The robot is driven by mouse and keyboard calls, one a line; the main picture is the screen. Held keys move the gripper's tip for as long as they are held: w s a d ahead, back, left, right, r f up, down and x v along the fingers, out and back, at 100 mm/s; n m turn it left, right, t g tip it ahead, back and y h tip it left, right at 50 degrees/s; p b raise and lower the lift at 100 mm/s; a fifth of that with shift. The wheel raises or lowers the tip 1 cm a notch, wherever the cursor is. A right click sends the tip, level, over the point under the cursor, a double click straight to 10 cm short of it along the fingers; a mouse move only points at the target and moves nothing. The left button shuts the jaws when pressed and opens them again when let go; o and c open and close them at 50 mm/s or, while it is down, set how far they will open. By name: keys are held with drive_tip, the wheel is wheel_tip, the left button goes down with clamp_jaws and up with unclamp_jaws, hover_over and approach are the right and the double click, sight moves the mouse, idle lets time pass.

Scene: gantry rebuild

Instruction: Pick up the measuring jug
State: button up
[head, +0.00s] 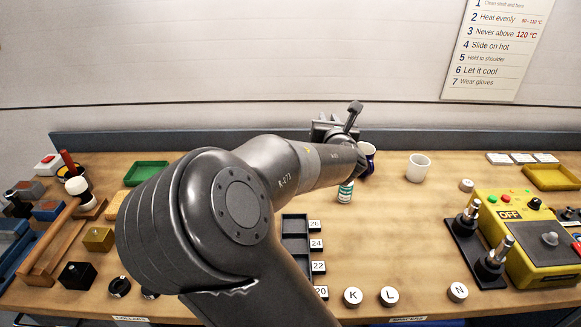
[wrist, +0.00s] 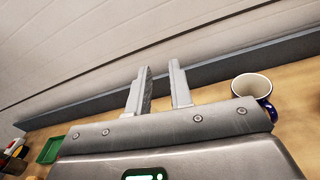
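I see nothing that I can clearly tell is a measuring jug; my arm hides part of the bench in the head view. A white cup-like vessel (head: 418,168) stands upright on the bench, right of my gripper (head: 335,126). A mug with a dark blue handle (head: 369,151) is partly hidden behind my wrist. The mug also shows in the wrist view (wrist: 251,86), right of and below the fingertips. In the wrist view my gripper (wrist: 160,70) has its two fingers apart, with nothing between them. It points toward the back wall and touches nothing that I can see.
A small labelled jar (head: 345,193) stands just below my wrist. A yellow control box (head: 530,240) and a black stand with metal posts (head: 468,244) fill the right. A green tray (head: 147,173) and blocks lie left. Bench right of the jar is fairly clear.

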drive_tip(key=f, duration=0.6)
drive_tip(key=a+f+n, duration=0.1)
drive_tip(key=f, duration=0.5)
drive_tip(key=a+f+n, duration=0.1)
drive_tip(key=f, duration=0.6)
drive_tip(key=shift+a+f+t+y, duration=0.1)
drive_tip(key=shift+a+t+y, duration=0.05)
drive_tip(key=shift+t+y, duration=0.2)
drive_tip(key=shift+w+a+f, duration=0.1)
drive_tip(key=shift+w+f, duration=0.05)
drive_tip(key=shift+w, duration=0.4)
drive_tip(key=shift+w+a+r, duration=0.1)
drive_tip(key=shift+w+a, duration=0.05)
drive_tip(key=shift+w, duration=0.9)
drive_tip(key=shift+w+a+r, duration=0.1)
drive_tip(key=shift+w+a, duration=0.1)
drive_tip(key=shift+w, duration=0.8)
drive_tip(key=shift+w+a+r, duration=0.1)
drive_tip(key=shift+w+a, duration=0.05)
drive_tip(key=shift+w, duration=0.9)
clamp_jaws()
